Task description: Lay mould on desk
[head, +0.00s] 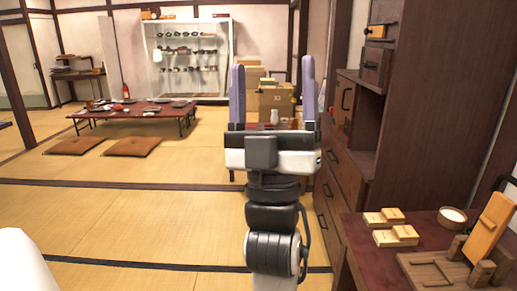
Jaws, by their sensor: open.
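My gripper (272,64) points upward in the middle of the head view. Its two purple fingers are wide apart with nothing held between them. A dark red desk (362,250) stands at the lower right, well to the right of my gripper. Light wooden block-like pieces (384,217) lie on it in two groups; any of them may be a mould, but I cannot tell which. A flat wooden frame (425,264) lies near the desk's front. An orange-brown wooden board (490,226) leans tilted in a wooden stand (480,272) at the right edge.
A small white bowl (452,216) sits on the desk. A tall dark cabinet (415,125) rises behind it. Cardboard boxes (276,100) stand behind my gripper. A low table (135,113) with dishes and two floor cushions (133,147) are at the left. The tatami floor (120,225) ahead is open.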

